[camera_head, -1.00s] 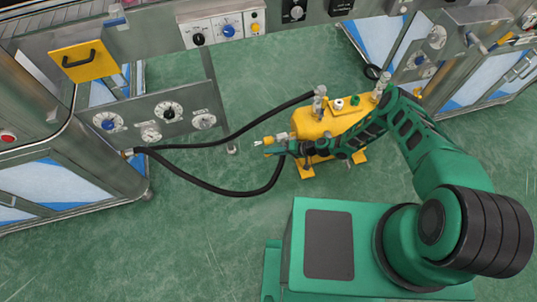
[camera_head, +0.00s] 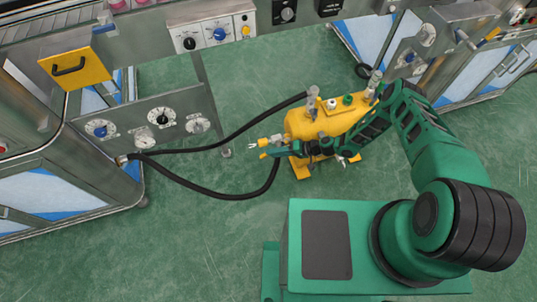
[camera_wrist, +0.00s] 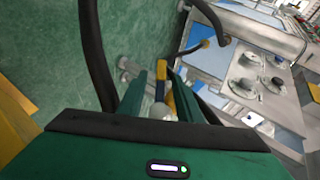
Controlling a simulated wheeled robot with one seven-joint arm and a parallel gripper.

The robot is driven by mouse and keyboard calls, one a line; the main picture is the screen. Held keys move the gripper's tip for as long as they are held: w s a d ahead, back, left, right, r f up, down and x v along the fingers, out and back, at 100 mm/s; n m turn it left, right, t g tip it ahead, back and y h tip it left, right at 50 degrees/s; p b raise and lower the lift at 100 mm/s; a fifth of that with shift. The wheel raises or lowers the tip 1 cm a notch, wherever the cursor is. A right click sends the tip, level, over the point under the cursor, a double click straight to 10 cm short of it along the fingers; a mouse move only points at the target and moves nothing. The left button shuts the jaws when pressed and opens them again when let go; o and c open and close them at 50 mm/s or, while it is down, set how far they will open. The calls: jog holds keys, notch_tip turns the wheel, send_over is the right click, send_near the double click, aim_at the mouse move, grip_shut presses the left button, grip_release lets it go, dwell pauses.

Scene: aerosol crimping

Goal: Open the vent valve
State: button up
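The yellow tank (camera_head: 302,124) stands on the green floor, with grey and coloured fittings on its top and black hoses at its side. My gripper (camera_head: 258,149) is beside the tank's left end, near a small yellow-and-metal fitting (camera_head: 273,140). I cannot tell if that is the vent valve. In the wrist view my gripper's green fingers (camera_wrist: 165,75) stand apart. A grey and yellow fitting (camera_wrist: 160,93) shows in the gap between them. I cannot tell if they touch it.
Two black hoses (camera_head: 215,196) run from the tank to the metal cabinet on the left. A panel with dials (camera_head: 163,117) stands at left. Another cabinet (camera_head: 480,75) is at right. The green floor (camera_head: 150,245) at front left is clear.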

jog(key=v, duration=0.6)
jog(key=shift+s+d, duration=0.1)
jog(key=shift+d, duration=0.1)
